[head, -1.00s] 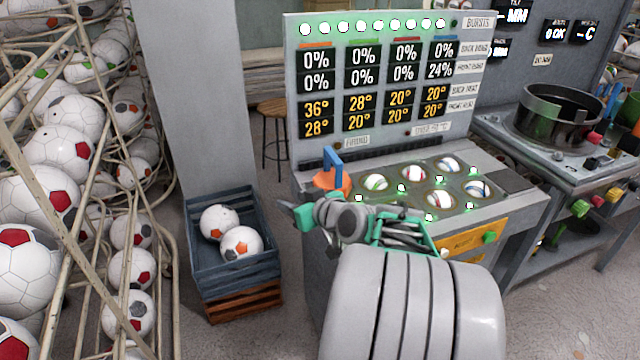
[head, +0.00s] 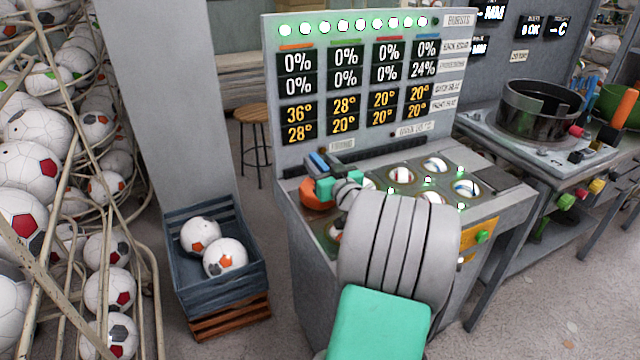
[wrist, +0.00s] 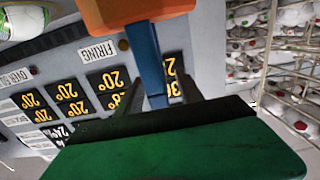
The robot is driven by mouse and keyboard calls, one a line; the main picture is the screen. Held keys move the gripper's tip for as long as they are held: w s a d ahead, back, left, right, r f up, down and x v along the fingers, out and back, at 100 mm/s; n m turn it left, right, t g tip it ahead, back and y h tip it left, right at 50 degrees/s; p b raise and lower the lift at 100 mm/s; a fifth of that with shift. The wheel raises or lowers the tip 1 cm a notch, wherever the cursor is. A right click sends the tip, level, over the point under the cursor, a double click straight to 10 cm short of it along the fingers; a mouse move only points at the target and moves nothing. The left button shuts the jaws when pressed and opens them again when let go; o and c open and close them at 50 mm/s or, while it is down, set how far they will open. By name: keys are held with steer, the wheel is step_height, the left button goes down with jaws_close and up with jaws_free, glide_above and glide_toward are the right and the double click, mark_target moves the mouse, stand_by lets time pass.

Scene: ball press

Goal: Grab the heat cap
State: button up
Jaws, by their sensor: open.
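The heat cap is an orange round cap (head: 316,197) with a blue upright handle (head: 317,163). It sits at the left end of the press top in the head view. In the wrist view the orange part (wrist: 120,8) is at the top and the blue handle (wrist: 150,75) runs down between my two dark fingers. My gripper (wrist: 158,92) is open around the handle. I cannot tell whether either finger touches it.
The display panel (head: 365,90) stands close behind the cap. Several balls, one a striped ball (head: 466,188), sit in the press top to the right. A black pot (head: 540,108) stands at right.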

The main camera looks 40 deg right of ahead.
steer(key=shift+w, duration=0.25)
jaws_close()
steer(key=shift+s, duration=0.1)
stand_by(1.1)
steer(key=shift+d+r, duration=0.1)
steer(key=shift+r, duration=0.05)
